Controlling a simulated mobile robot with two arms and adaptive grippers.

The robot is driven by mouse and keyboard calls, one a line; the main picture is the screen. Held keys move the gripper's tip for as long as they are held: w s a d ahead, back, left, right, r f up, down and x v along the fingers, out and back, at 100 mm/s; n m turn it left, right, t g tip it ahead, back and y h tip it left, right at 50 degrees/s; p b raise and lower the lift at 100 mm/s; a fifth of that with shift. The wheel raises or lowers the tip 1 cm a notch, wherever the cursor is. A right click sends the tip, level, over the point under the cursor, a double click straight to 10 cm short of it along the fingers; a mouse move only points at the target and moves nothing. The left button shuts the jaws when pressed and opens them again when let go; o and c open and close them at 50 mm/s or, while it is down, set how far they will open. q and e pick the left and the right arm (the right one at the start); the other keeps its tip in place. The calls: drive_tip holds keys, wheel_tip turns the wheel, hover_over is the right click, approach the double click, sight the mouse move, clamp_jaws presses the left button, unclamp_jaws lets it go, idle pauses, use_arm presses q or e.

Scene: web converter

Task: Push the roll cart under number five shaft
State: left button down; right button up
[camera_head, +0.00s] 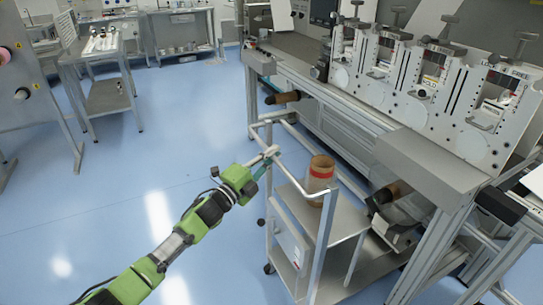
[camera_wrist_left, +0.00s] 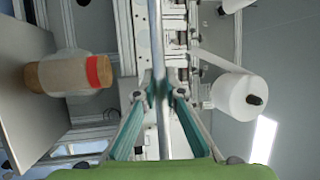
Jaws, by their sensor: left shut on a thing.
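The roll cart (camera_head: 345,222) stands at the machine's near side, a metal frame with shelves and a raised tubular handle. A brown roll (camera_head: 320,178) with a red band stands upright on its top shelf; the roll (camera_wrist_left: 65,76) also shows in the left wrist view. My left gripper (camera_head: 268,158) is shut on the cart's handle; in the left wrist view the handle bar (camera_wrist_left: 158,50) runs between its teal fingers (camera_wrist_left: 160,95). I cannot read which shaft is number five. My right gripper is not in view.
The converter machine (camera_head: 350,112) runs along the right, close beside the cart, with several numbered plates on top. A metal table (camera_head: 108,95) stands at the back left. The blue floor (camera_head: 130,190) left of the cart is clear.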

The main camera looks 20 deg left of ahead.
use_arm(q)
drive_tip(key=shift+d, duration=0.1)
drive_tip(key=c, duration=2.2)
unclamp_jaws()
drive_tip(key=shift+o, duration=0.6)
drive_tip(key=shift+w+d, duration=0.1)
drive_tip(key=v, duration=1.2)
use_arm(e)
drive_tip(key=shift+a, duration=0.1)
